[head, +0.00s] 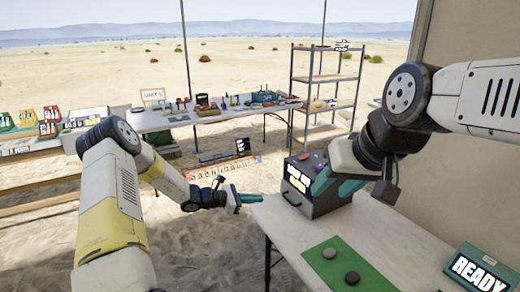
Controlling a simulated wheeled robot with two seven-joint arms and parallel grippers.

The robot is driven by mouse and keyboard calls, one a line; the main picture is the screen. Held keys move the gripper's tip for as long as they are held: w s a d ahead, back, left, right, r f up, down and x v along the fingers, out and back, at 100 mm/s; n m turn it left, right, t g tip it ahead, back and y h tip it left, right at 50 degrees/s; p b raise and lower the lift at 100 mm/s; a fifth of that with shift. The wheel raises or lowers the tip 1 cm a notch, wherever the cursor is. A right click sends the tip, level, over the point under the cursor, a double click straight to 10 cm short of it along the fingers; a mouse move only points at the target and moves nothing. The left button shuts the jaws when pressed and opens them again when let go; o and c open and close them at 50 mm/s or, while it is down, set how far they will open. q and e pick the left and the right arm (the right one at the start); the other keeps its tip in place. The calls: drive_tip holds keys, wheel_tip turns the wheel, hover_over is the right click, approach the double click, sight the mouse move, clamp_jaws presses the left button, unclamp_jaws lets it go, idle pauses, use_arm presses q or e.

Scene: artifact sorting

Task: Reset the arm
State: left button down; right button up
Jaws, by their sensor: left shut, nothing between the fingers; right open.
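My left gripper (249,198) is shut and empty, held out at the left edge of the near table (285,225). My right gripper (333,185) is open, with teal fingers pointing down in front of the right side of a dark box (318,207). The box has a lit label panel and coloured parts on top, and the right gripper hides part of it. I cannot tell whether they touch. A green mat (374,284) lies in front of the box, with a grey stone (329,253) and a darker stone (352,278) on it.
A teal "READY" sign (478,271) stands at the table's right. A long back table (205,116) carries many small items. A metal shelf rack (318,79) stands behind. Trays with coloured cards (28,119) are at far left. Sand lies between the tables.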

use_arm(q)
drive_tip(key=s+a+r+m+g+y, duration=0.2)
drive_tip(key=s+r+m+g+y, duration=0.3)
drive_tip(key=s+r+m, duration=1.1)
drive_tip(key=s+a+r+m+t+y, duration=0.2)
drive_tip(key=s+a+r+y, duration=0.1)
drive_tip(key=s+a+r, duration=0.2)
drive_tip(key=s+a+r+m+t+y, duration=0.3)
drive_tip(key=s+a+r, duration=0.2)
drive_tip(key=s, duration=0.9)
wheel_tip(320, 180, up, 4)
drive_tip(key=shift+s+a+f, duration=0.15)
drive_tip(key=shift+s+a, duration=0.1)
